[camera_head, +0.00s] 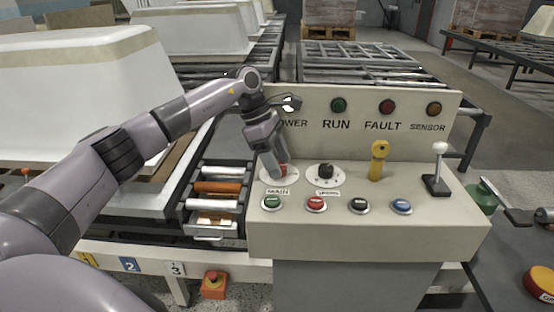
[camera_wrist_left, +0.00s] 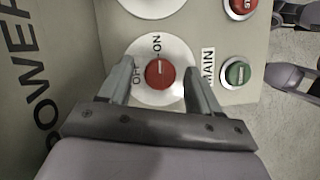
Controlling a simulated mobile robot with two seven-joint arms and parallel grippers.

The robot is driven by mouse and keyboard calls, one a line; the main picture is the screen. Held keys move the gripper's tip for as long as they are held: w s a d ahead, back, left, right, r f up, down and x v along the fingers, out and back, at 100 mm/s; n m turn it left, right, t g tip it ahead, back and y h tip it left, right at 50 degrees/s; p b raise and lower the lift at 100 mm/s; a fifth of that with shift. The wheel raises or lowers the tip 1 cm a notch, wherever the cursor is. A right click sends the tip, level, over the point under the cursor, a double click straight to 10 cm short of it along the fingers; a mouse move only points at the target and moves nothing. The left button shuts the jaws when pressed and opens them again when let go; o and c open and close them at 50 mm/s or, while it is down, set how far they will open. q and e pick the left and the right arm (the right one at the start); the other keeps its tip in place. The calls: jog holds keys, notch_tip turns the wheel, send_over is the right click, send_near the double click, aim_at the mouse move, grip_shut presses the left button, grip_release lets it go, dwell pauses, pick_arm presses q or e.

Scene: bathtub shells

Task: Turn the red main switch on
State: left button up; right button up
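The red main switch (camera_wrist_left: 160,76) is a round knob on a white dial plate (camera_wrist_left: 134,88), beside the MAIN label, with ON and OFF printed around it. A short pale line on the knob runs roughly towards ON. In the head view the red switch (camera_head: 282,170) shows only partly behind my left gripper (camera_head: 277,172), which reaches down to it from above. In the left wrist view the fingers of my left gripper (camera_wrist_left: 157,80) are open, one on each side of the knob, with a visible gap on both sides.
A black selector knob (camera_head: 326,171), a yellow key-like handle (camera_head: 378,160) and a white-topped lever (camera_head: 438,165) stand right of the switch. Several push buttons (camera_head: 316,204) line the front. The upright lamp panel (camera_head: 360,105) rises behind. White tub shells (camera_head: 80,95) stand left.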

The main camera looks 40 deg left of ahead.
pick_arm(q)
jog(key=v, duration=0.7)
dwell(0.3)
jog(key=shift+r, duration=0.1)
jog(key=shift+s, duration=0.2)
